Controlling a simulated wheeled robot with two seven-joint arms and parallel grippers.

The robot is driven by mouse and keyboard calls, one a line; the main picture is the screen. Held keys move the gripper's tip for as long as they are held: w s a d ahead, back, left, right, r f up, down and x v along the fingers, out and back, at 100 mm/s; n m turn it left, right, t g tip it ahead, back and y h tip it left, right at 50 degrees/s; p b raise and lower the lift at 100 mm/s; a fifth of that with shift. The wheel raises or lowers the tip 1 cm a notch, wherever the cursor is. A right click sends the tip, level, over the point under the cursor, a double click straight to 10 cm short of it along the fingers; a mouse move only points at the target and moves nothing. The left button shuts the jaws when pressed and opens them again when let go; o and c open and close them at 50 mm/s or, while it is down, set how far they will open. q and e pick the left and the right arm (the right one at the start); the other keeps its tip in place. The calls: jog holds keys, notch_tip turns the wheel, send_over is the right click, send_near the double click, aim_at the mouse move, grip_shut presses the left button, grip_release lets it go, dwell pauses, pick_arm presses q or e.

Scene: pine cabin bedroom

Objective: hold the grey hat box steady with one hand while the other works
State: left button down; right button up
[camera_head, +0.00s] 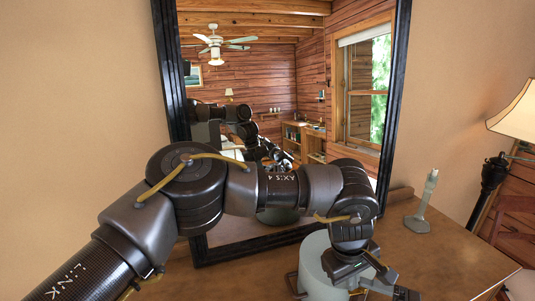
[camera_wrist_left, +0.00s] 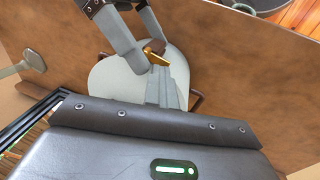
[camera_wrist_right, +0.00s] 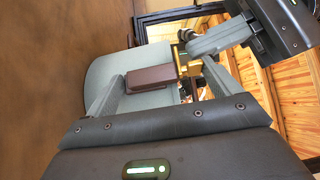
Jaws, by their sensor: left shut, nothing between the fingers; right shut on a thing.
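The grey hat box (camera_head: 313,262) stands on the brown tabletop in the head view, partly hidden by my left arm. Its round pale top also shows in the left wrist view (camera_wrist_left: 108,80), with dark handles at its sides. My left gripper (camera_wrist_left: 166,75) is shut and empty over the box; contact cannot be told. My right gripper (camera_wrist_right: 160,82) has its fingers on either side of a brown block-like piece (camera_wrist_right: 150,83) and is shut on it. Whether this piece belongs to the box cannot be told. A gold part (camera_wrist_right: 183,62) shows beside it, near the left fingers.
A black-framed mirror (camera_head: 168,60) leans against the wall behind and reflects the room and my arms. A grey stand-like object (camera_head: 418,222) is on the table right of the box. A lamp (camera_head: 515,112) stands at the far right. The tabletop (camera_head: 455,258) at right is mostly clear.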

pick_arm(q)
jog(key=shift+w+r, duration=0.1)
jog(key=shift+w, duration=0.1)
dwell(0.4)
jog(key=shift+d+v, duration=0.15)
jog(key=shift+v, duration=1.35)
jog(key=shift+d+v, duration=0.15)
jog(key=shift+v, duration=1.3)
jog(key=shift+r, duration=0.1)
notch_tip(320, 180, down, 6)
jog(key=s, duration=0.2)
jog(key=shift+d, duration=0.45)
